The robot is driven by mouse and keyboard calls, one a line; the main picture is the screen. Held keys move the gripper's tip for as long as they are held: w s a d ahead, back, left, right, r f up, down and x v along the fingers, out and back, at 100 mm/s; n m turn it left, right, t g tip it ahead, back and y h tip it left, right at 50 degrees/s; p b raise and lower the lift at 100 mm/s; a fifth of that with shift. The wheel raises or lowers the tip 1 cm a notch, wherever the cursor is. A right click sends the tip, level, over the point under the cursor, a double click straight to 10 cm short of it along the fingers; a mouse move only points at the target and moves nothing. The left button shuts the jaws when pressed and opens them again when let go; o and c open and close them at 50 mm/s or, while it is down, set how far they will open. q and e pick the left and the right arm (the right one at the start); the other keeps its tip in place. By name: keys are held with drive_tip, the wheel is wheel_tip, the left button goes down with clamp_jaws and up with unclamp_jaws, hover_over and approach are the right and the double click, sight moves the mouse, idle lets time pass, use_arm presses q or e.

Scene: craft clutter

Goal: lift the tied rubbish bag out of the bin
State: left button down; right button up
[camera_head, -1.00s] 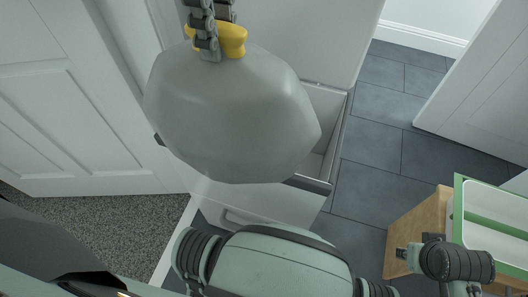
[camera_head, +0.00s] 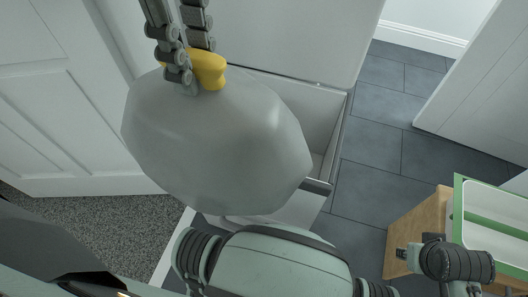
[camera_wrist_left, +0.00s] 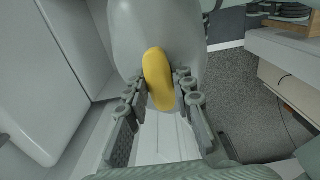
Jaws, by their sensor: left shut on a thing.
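The grey rubbish bag (camera_head: 215,145) hangs in the air, with a yellow tied top (camera_head: 209,70). My left gripper (camera_head: 186,72) comes down from the top of the head view and is shut on the yellow top. In the left wrist view, the fingers (camera_wrist_left: 160,88) sit on both sides of the yellow top (camera_wrist_left: 158,78), with the bag (camera_wrist_left: 155,28) beyond. The white bin (camera_head: 322,112) stands open behind and below the bag, its lid (camera_head: 300,35) raised. The bag hides much of the bin's opening. My right gripper is not clearly in view.
A white panelled door (camera_head: 65,100) is at the left, above speckled grey carpet (camera_head: 110,225). Dark floor tiles (camera_head: 375,150) lie clear right of the bin. A wooden unit with a green-edged white tray (camera_head: 490,205) stands at the lower right.

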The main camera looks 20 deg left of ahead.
use_arm(q)
drive_tip(key=shift+s+r, duration=0.15)
drive_tip(key=shift+s, duration=1.3)
drive_tip(key=shift+s+b, duration=0.4)
drive_tip(key=shift+s, duration=1.1)
